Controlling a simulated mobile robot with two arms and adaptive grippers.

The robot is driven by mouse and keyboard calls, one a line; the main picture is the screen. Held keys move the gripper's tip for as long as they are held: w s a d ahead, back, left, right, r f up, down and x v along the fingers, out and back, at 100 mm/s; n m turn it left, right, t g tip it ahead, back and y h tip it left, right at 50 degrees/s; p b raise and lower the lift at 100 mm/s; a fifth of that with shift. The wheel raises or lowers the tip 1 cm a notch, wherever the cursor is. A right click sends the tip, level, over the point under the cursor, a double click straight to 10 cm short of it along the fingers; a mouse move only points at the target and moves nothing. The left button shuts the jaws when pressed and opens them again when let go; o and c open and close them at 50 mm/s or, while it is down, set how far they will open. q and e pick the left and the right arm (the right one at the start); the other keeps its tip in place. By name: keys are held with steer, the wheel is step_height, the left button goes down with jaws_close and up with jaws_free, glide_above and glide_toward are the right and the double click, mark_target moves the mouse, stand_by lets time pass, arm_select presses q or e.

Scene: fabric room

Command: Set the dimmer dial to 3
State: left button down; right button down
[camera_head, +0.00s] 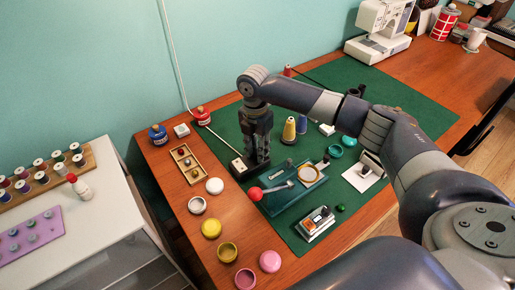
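A small dark box with a pale top (239,165) sits at the left edge of the green mat, at the end of a white cord that comes down the wall. It looks like the dimmer. Its dial and any numbers cannot be made out; my gripper hides the box's right part. My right gripper (258,161) points straight down at the right end of this box, very close to it or touching. Its fingers are seen edge-on, so I cannot tell whether they are open or shut. My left gripper is not in view.
A teal tray (270,206) with tools and a red ball (255,194) lie just in front of the gripper. A wooden box (186,164) stands to the left. Thread cones (289,130) stand to the right. Several round pots line the table's left front.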

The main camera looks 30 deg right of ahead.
steer(key=shift+r+m+p, duration=0.2)
steer(key=shift+m+p, duration=0.3)
steer(key=shift+p, duration=0.45)
steer(key=m+p, duration=0.8)
steer(key=p, duration=0.2)
steer(key=m+p, duration=0.3)
steer(key=m, duration=0.1)
steer(key=shift+y, duration=0.3)
steer(key=m+p, duration=0.2)
steer(key=m, duration=0.1)
steer(key=shift+m, duration=0.3)
steer(key=m+p, duration=0.2)
steer(key=m, duration=0.1)
steer(key=shift+m+p, duration=0.3)
steer(key=shift+p, duration=0.05)
steer(key=shift+d+f+m+t+p, duration=0.15)
steer(key=shift+m+p, duration=0.2)
steer(key=shift+m, duration=0.35)
steer(key=shift+a+m+t+p, duration=0.15)
steer(key=shift+m+p, duration=0.15)
steer(key=shift+m, duration=0.4)
steer(key=shift+d, duration=0.15)
